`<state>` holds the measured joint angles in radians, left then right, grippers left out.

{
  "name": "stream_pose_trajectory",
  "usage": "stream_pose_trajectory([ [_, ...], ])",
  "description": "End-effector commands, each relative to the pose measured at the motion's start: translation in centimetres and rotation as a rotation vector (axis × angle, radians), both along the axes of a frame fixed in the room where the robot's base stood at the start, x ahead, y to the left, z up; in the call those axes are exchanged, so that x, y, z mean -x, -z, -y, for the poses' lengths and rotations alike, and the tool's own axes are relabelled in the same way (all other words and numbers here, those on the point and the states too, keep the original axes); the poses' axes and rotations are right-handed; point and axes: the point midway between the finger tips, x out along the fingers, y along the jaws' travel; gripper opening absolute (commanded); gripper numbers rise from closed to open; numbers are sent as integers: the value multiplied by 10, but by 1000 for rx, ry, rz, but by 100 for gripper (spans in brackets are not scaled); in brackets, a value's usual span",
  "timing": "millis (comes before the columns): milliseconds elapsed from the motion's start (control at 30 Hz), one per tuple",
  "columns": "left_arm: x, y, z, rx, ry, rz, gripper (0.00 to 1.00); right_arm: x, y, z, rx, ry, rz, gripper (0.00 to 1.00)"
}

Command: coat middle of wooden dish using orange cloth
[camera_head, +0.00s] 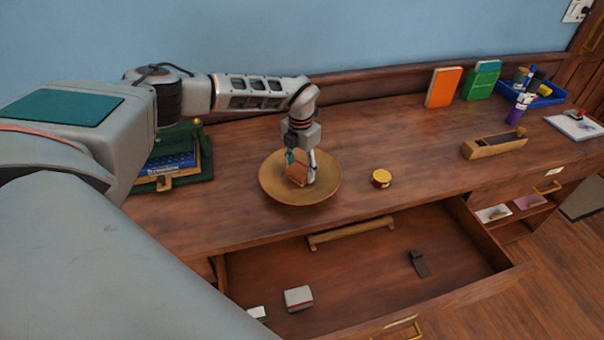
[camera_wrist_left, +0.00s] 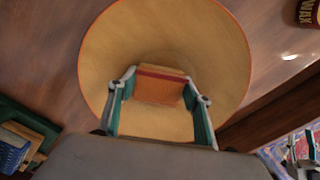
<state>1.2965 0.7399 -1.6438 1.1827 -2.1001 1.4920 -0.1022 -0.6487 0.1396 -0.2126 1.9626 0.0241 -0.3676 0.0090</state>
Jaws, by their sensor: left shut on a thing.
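The wooden dish (camera_head: 322,189) is round and shallow and rests on the wooden desk top. In the left wrist view the dish (camera_wrist_left: 215,50) fills most of the upper picture. My left gripper (camera_head: 299,172) points down over the middle of the dish. It is shut on the orange cloth (camera_head: 297,177), a small folded pad. In the left wrist view the cloth (camera_wrist_left: 160,88) sits between the two fingers, over the dish's middle. I cannot tell for certain whether it touches the dish.
A small yellow wax tin (camera_head: 381,178) stands just right of the dish; the left wrist view shows it too (camera_wrist_left: 308,12). An open drawer (camera_head: 350,270) lies in front. A wooden plane (camera_head: 492,147) stands further right.

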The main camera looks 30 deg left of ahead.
Motion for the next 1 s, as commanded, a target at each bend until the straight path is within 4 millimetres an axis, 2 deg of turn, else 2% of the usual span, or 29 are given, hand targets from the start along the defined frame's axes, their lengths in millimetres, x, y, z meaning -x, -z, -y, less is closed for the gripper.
stream_pose_trajectory([
  [200,-6,0,-7,1,-1,0,32,0,3,0,0,0,0,40],
  [400,-5,0,-6,0,0,-1,32,1,-3,0,1,0,-2,40],
  [800,15,0,15,1,1,-1,32,1,-6,0,0,1,-2,40],
  [1000,19,0,19,0,0,-1,32,1,-6,0,0,1,-2,40],
])
